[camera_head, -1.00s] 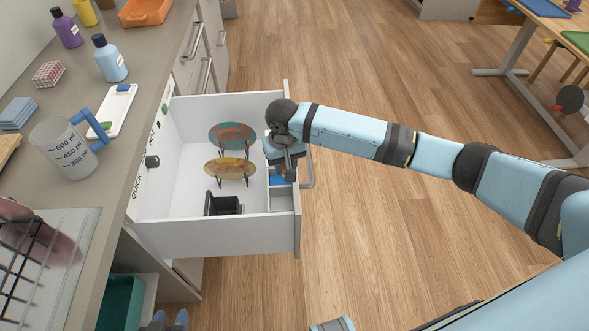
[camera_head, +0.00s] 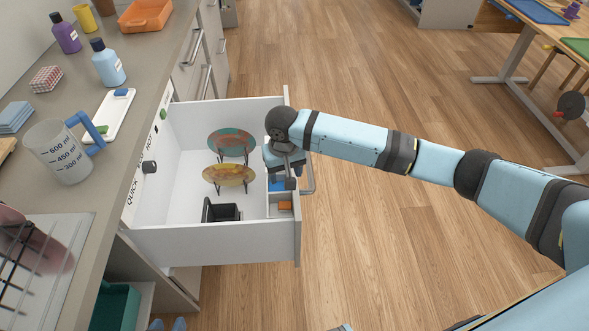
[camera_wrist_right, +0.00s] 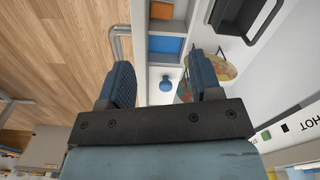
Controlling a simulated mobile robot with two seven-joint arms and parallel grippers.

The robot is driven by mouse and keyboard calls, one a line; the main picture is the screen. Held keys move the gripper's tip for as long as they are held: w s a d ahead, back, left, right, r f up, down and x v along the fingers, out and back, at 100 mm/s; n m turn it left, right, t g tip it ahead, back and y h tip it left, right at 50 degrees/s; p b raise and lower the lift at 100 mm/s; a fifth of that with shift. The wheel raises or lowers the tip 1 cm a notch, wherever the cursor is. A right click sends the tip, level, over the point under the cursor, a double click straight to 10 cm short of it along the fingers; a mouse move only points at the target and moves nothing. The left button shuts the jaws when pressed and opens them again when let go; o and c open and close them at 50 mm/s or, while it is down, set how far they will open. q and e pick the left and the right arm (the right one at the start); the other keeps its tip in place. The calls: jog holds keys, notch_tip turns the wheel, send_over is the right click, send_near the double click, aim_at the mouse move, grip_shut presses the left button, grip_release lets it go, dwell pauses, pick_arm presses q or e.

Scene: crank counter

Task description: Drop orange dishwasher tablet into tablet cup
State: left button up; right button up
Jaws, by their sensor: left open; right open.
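The orange tablet (camera_head: 285,206) lies in a small walled compartment, which looks like the tablet cup (camera_head: 272,211), at the drawer's near right corner. The tablet also shows in the right wrist view (camera_wrist_right: 162,11), inside the grey-walled compartment. My right gripper (camera_head: 287,182) is just beyond that compartment, over the drawer's right side. My left gripper (camera_head: 168,325) shows only as open fingertips at the bottom edge.
The open drawer (camera_head: 215,243) holds two plates on stands (camera_head: 230,174) and a black basket (camera_head: 222,212). A blue-floored compartment (camera_wrist_right: 165,45) adjoins the tablet's. The counter at left carries a measuring jug (camera_head: 62,155), a white tray and bottles.

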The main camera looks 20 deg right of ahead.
pick_arm(q)
jog(key=shift+d+r+p, duration=0.1)
jog(key=shift+r+p, duration=0.4)
jog(key=shift+p, duration=0.15)
pick_arm(e)
notch_tip(320, 180, up, 13)
jog(key=shift+r, duration=0.2)
jog(key=s+a+f+n+t+y, duration=0.2)
jog(key=s+a+f+y, duration=0.3)
jog(key=f, duration=0.5)
jog(key=s+f+t+y, duration=0.1)
jog(key=s+f+t, duration=0.4)
jog(key=s+f, duration=0.4)
jog(key=s+d+f+t+h, duration=0.35)
jog(key=s+d, duration=0.35)
jog(key=s, duration=0.4)
pick_arm(q)
notch_tip(320, 180, up, 12)
jog(key=a+p, duration=0.1)
jog(key=p, duration=1.3)
jog(key=shift+s+m, duration=0.3)
jog(key=shift+s, duration=0.05)
pick_arm(e)
notch_tip(320, 180, up, 12)
jog(key=d+n, duration=0.1)
jog(key=shift+s+r+y, duration=0.15)
jog(key=shift+r+y, duration=0.1)
jog(key=shift+y, duration=0.1)
